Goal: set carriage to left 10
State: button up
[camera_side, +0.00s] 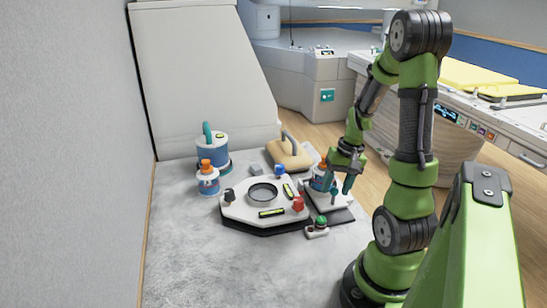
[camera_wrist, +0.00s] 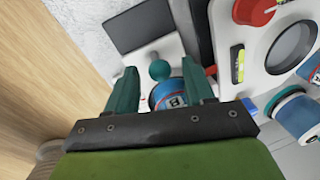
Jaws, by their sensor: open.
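A white plate (camera_side: 341,202) on a dark base (camera_side: 343,215) stands at the right of the work area, and looks like the carriage. My gripper (camera_side: 338,186) is open above this plate, fingers pointing down. In the wrist view my gripper (camera_wrist: 160,78) has one finger on each side of the knob and cylinder in the picture; no grip shows. No scale reading can be made out.
Left of the plate lies a white panel (camera_side: 240,210) with a dark ring, yellow-green levels and a red knob (camera_side: 298,204). A small green-topped piece (camera_side: 317,227) stands in front. The front-left floor is clear.

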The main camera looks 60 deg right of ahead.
jog(key=shift+f, duration=0.15)
jog(key=shift+c, duration=0.5)
grip_shut()
jog(key=shift+a, duration=0.1)
jog(key=shift+s+a, duration=0.65)
jog(key=shift+s, duration=0.1)
jog(key=shift+o, duration=0.5)
grip_release()
notch_tip(320, 180, up, 17)
jog(key=s+d, duration=0.1)
jog(key=s, duration=0.1)
jog(key=shift+s+d+f, duration=0.15)
jog(key=shift+s+d, duration=0.15)
jog(key=shift+d, duration=0.1)
